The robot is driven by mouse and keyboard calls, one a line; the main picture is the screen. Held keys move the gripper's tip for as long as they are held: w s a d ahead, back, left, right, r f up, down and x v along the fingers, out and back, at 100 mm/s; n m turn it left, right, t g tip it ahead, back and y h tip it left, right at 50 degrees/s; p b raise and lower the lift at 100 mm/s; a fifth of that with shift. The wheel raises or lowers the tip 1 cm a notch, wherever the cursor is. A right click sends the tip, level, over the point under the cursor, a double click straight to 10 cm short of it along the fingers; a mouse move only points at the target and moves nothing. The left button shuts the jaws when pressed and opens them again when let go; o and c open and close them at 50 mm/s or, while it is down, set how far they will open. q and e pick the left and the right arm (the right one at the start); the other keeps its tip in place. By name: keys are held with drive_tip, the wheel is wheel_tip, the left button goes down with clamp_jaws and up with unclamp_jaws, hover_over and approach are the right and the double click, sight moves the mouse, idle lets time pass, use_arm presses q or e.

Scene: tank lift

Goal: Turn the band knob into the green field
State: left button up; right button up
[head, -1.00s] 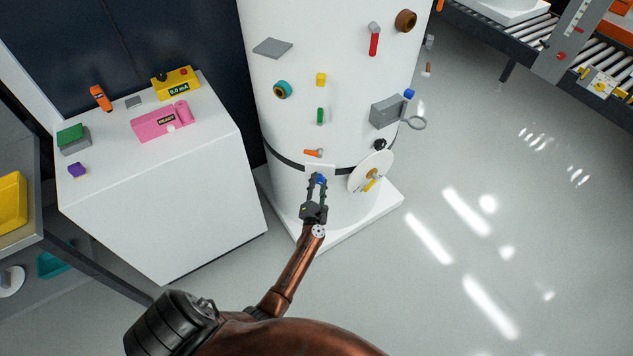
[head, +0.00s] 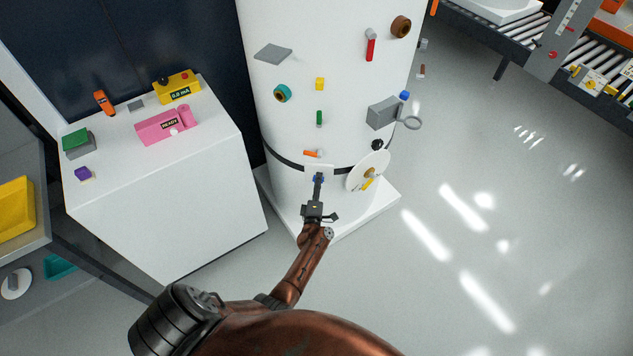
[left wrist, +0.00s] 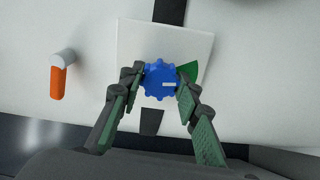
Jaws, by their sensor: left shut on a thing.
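The band knob (left wrist: 159,80) is blue with a scalloped rim and sits on a white plate (left wrist: 135,37) on the tank's dark band. A short white mark on its face points right in the left wrist view, at or just below the lower edge of the green field (left wrist: 190,71). The green field shows as a wedge right of the knob, partly hidden by the knob and a finger. My left gripper (left wrist: 161,78) is shut on the knob, one finger on each side. In the head view my left gripper (head: 318,181) is at the plate. My right gripper is not in view.
An orange handle (left wrist: 57,80) is left of the plate on the white tank (head: 345,100). A white disc (head: 359,178) with a yellow lever is close on the right. A white cabinet (head: 190,190) stands left; the floor at right is clear.

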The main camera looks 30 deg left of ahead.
use_arm(q)
drive_tip(key=shift+d+f+m, duration=0.2)
drive_tip(key=shift+d+m, duration=0.1)
drive_tip(key=shift+m, duration=0.4)
drive_tip(key=o, duration=0.9)
drive_tip(key=shift+o, duration=1.3)
drive_tip(key=shift+a+r, duration=0.1)
drive_tip(key=shift+a, duration=0.1)
